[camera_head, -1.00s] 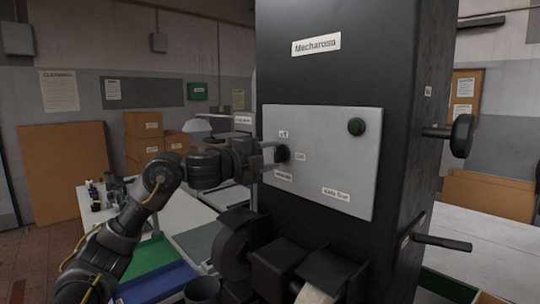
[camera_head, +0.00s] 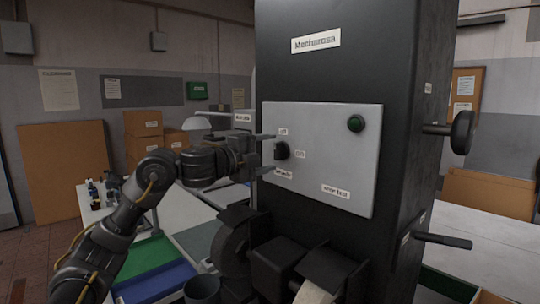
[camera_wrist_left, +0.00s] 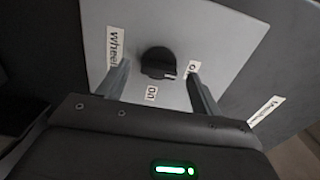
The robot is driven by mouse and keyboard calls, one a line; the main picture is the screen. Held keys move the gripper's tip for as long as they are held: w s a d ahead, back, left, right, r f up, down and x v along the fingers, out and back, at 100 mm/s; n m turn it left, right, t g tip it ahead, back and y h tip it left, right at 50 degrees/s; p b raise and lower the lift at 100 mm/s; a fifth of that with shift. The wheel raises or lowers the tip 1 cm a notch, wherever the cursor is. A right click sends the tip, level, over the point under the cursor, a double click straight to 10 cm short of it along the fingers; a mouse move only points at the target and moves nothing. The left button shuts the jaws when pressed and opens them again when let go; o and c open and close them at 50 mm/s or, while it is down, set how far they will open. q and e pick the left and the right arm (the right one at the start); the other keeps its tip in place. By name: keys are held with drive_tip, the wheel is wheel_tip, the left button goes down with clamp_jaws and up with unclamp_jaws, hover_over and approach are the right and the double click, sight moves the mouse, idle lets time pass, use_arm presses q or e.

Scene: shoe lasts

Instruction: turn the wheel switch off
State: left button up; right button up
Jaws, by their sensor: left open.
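The wheel switch is a black rotary knob (camera_head: 282,151) on the light grey panel (camera_head: 345,160) of the dark machine. Small labels surround it: "off" (camera_head: 283,132) above and "on" (camera_head: 300,154) to its right. My left gripper (camera_head: 267,153) is open, just left of the knob, one finger higher and one lower. In the left wrist view, the knob (camera_wrist_left: 158,62) shows between the spread fingers (camera_wrist_left: 160,85), with no visible contact. A small pale mark shows on its edge. The right finger partly covers one label there. My right gripper is out of view.
A green button (camera_head: 355,124) is at the panel's upper right. A hand wheel (camera_head: 462,133) and a lever (camera_head: 443,242) stick out on the machine's right side. Grinding parts (camera_head: 280,262) jut out below the panel. A table with a blue tray (camera_head: 157,284) is at left.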

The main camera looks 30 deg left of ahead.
use_arm(q)
drive_tip(key=b+v, duration=0.3)
drive_tip(key=v, duration=0.6)
drive_tip(key=shift+s, duration=0.35)
drive_tip(key=shift+a, duration=0.1)
